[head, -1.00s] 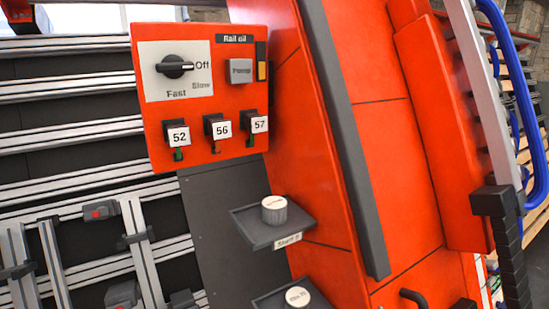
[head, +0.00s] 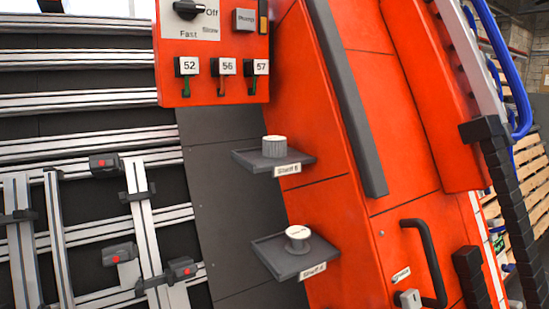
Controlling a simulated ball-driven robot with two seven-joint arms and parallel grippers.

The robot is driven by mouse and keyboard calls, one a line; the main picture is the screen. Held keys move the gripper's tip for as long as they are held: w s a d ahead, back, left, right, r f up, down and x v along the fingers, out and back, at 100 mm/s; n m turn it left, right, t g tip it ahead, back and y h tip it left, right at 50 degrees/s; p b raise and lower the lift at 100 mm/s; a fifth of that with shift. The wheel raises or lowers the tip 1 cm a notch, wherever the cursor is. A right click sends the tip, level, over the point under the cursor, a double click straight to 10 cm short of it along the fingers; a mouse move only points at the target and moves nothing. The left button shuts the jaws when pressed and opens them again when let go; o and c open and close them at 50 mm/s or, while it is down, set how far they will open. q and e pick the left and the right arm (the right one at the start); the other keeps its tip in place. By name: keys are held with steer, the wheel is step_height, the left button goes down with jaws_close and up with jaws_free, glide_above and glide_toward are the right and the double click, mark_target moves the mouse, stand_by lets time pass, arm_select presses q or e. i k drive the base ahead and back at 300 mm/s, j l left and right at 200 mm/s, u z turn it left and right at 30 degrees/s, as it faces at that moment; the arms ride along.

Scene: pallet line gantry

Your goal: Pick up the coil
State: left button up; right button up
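No item in the head view is clearly marked as the coil. A pale, ribbed round piece (head: 275,147) stands upright on the upper dark shelf (head: 247,158). A pale spool-like piece (head: 297,240), with a wide top and a narrower middle, stands on the lower dark shelf (head: 283,268). I cannot tell whether either of these is the coil. Neither of my grippers is in view.
An orange control panel (head: 226,88) with tags 52, 56 and 57 hangs above the shelves. A rail rack with clamps (head: 140,195) is at left. An orange cabinet (head: 400,150) with a dark handle (head: 430,260) is at right. A black segmented chain (head: 505,190) hangs farther right.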

mark_target(273, 146)
steer(key=u, duration=0.45)
steer(key=k+u, duration=0.15)
steer(key=u, duration=0.35)
steer(key=k+u, duration=0.1)
steer(key=u, duration=0.35)
steer(key=k+l+u, duration=0.2)
steer(key=l, duration=0.2)
